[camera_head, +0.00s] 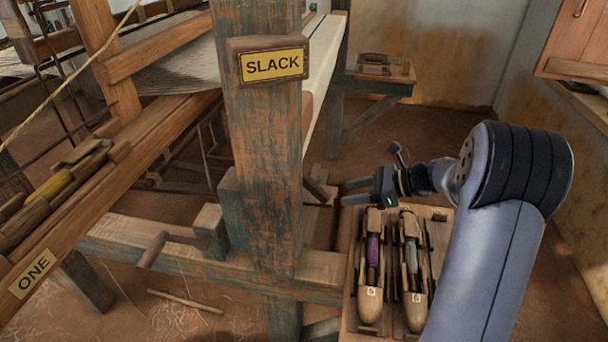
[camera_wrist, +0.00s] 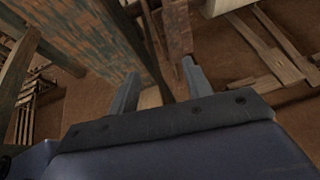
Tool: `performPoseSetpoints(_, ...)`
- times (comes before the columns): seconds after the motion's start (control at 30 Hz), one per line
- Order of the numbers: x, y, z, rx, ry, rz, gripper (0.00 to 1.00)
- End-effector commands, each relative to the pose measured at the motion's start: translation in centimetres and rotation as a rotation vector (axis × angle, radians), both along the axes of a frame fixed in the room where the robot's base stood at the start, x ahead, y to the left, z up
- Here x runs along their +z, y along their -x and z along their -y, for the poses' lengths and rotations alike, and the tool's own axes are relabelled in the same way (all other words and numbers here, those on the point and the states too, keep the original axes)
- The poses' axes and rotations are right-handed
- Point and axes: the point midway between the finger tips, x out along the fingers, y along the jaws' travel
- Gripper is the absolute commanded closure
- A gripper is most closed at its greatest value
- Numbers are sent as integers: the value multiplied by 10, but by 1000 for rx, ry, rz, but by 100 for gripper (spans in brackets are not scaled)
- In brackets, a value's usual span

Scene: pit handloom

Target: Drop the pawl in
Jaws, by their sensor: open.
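My gripper (camera_head: 345,192) is open and empty, held level just right of the loom's worn blue-brown post (camera_head: 262,130). A short dark wooden piece (camera_head: 318,190) slants out beside the post, a little left of the fingertips; it may be the pawl, but I cannot tell for sure. In the wrist view, my two fingers (camera_wrist: 160,72) stand apart. A worn wooden piece (camera_wrist: 178,28) shows beyond the right finger, apart from it as far as I can see. Its seating is hidden. A "SLACK" sign (camera_head: 273,65) is on the post.
A wooden tray (camera_head: 350,255) below my gripper holds two shuttles, the one marked 5 (camera_head: 373,265) and the one marked 6 (camera_head: 411,270). A beam marked "ONE" (camera_head: 32,274) is at left. A small table (camera_head: 380,86) stands behind. Open floor lies at right.

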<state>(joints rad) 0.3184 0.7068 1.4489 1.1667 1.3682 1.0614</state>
Motion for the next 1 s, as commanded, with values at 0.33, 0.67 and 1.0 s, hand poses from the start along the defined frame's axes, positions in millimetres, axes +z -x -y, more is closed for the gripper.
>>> performPoseSetpoints(0.33, -8, -21, -13, -45, -70, -33, 53)
performPoseSetpoints(0.67, -31, -37, -68, -44, -68, -31, 53)
performPoseSetpoints(1.0, -40, -44, -89, -46, -67, -30, 53)
